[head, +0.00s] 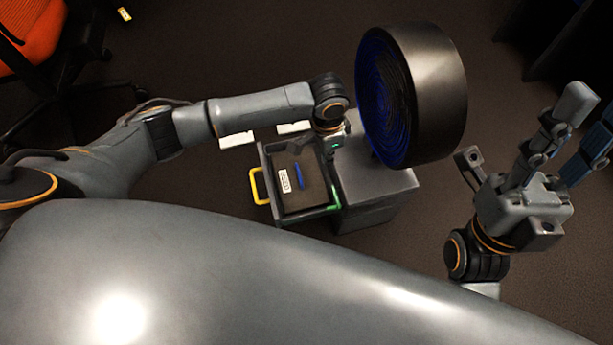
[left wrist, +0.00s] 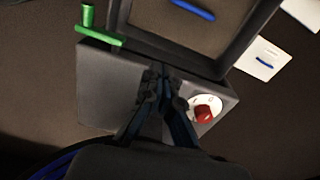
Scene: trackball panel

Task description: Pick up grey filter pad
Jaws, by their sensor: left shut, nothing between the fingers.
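I cannot pick out a grey filter pad for certain. A flat brown-grey surface (head: 309,197) lines the open tray-like drawer (head: 272,184); I cannot tell whether it is a pad or the drawer floor. A white label (head: 284,181) and a blue strip (head: 299,176) lie on it. My left gripper (head: 333,152) is at the drawer's right side. In the left wrist view its fingers (left wrist: 164,75) are shut and empty, over the grey cabinet beside the drawer rim. My right gripper (head: 520,150) is at the right, fingers spread, empty.
The grey cabinet (head: 372,192) adjoins the drawer; a red knob (left wrist: 204,114) sits on it. A green handle (left wrist: 88,18) and a yellow handle (head: 259,187) stick out. A large black roll (head: 435,90) blocks part of the head view. An orange chair (head: 35,40) stands far left.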

